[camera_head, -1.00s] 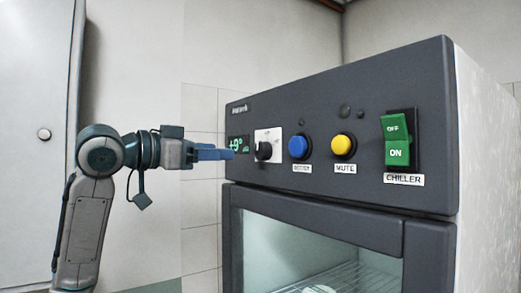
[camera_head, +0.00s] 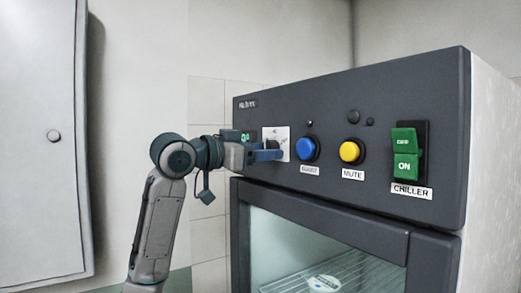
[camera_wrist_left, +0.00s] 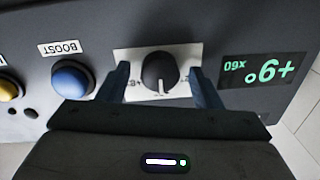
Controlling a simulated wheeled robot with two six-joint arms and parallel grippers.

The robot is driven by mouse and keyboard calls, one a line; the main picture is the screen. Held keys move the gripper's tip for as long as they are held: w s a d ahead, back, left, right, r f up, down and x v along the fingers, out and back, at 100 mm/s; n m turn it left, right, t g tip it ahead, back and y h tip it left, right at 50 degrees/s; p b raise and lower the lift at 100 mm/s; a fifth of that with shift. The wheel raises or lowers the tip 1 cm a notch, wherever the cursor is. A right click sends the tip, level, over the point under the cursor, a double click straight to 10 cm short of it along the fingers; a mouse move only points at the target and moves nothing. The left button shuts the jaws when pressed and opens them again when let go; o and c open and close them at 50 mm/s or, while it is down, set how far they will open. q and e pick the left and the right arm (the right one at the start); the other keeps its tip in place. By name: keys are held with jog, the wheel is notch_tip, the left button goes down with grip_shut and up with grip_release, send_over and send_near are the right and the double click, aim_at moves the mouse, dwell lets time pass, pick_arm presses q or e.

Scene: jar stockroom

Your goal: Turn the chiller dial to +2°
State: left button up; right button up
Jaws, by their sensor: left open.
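The chiller dial (camera_wrist_left: 160,72) is a round black knob with a white pointer line on a white plate. It also shows in the head view (camera_head: 272,144), partly hidden by my gripper. The green display (camera_wrist_left: 264,70) beside it appears upside down in the wrist view and seems to read +9°; in the head view it is mostly covered. My left gripper (camera_head: 268,154) is open, with its blue fingers on either side of the knob in the wrist view (camera_wrist_left: 160,85). I cannot tell whether they touch it. My right gripper is not in view.
A blue button (camera_head: 307,148), a yellow MUTE button (camera_head: 350,152) and a green CHILLER switch (camera_head: 405,153) sit right of the dial on the dark panel (camera_head: 440,120). The glass door (camera_head: 310,250) is below. A pale cabinet (camera_head: 40,200) stands at left.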

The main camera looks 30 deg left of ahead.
pick_arm(q)
jog(key=c, duration=1)
jog(key=shift+n, duration=0.4)
jog(key=n+p, duration=0.1)
jog(key=n, duration=0.9)
jog(key=shift+r+n+g+p, duration=0.15)
jog(key=shift+n+g+p, duration=0.15)
jog(key=shift+n+p, duration=0.1)
jog(key=o, duration=1)
jog(key=shift+s, duration=0.15)
